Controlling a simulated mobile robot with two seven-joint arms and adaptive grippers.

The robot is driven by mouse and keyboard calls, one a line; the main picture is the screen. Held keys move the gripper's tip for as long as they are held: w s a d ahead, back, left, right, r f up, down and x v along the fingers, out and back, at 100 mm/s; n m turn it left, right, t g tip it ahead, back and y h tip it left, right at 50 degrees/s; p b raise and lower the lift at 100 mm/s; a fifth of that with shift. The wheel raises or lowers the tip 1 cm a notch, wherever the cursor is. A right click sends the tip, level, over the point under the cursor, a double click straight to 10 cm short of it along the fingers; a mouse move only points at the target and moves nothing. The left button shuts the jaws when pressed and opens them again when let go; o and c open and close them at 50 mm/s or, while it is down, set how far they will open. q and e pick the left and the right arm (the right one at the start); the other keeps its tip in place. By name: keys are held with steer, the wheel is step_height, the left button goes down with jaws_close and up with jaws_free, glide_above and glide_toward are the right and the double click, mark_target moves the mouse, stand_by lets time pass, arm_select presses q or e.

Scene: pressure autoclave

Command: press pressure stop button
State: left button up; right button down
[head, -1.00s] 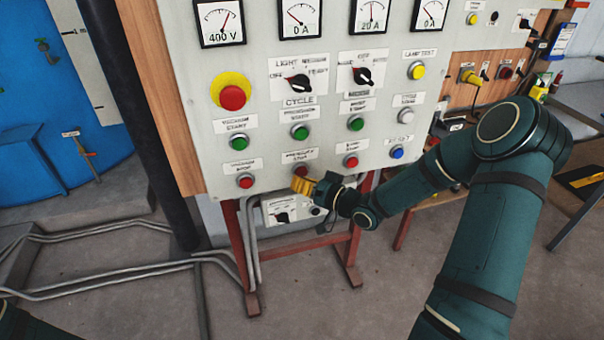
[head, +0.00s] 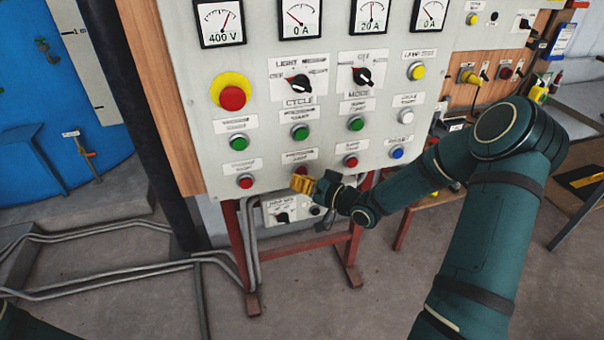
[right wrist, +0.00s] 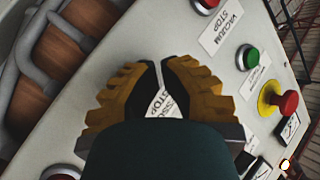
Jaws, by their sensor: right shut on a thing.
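The pressure stop button (head: 301,170) is a red push button under its label in the lower row of the grey control panel (head: 330,115). My right gripper (head: 302,183) is at this button, its yellow fingertips over the button's lower part. In the right wrist view the gripper (right wrist: 160,78) has its yellow and black fingers close together against the panel, shut on the button. The fingers hide the button there, and part of the STOP label (right wrist: 160,103) shows between them. My left gripper is out of view.
The red vacuum stop button (head: 245,181) is to the left, another red button (head: 351,161) to the right. Green buttons (head: 300,132) sit above, and a large red emergency button (head: 232,97) is higher left. A small switch box (head: 284,211) hangs just below the panel.

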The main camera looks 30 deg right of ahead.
steer(key=shift+w+d, duration=0.1)
steer(key=shift+w, duration=0.45)
stand_by(1.0)
steer(key=shift+s, duration=0.1)
steer(key=shift+s+a, duration=0.2)
steer(key=shift+s, duration=0.55)
steer(key=s, duration=0.2)
steer(key=s+a, duration=0.1)
steer(key=s, duration=0.2)
steer(key=shift+p, duration=0.4)
steer(key=shift+w+a, duration=0.1)
stand_by(0.5)
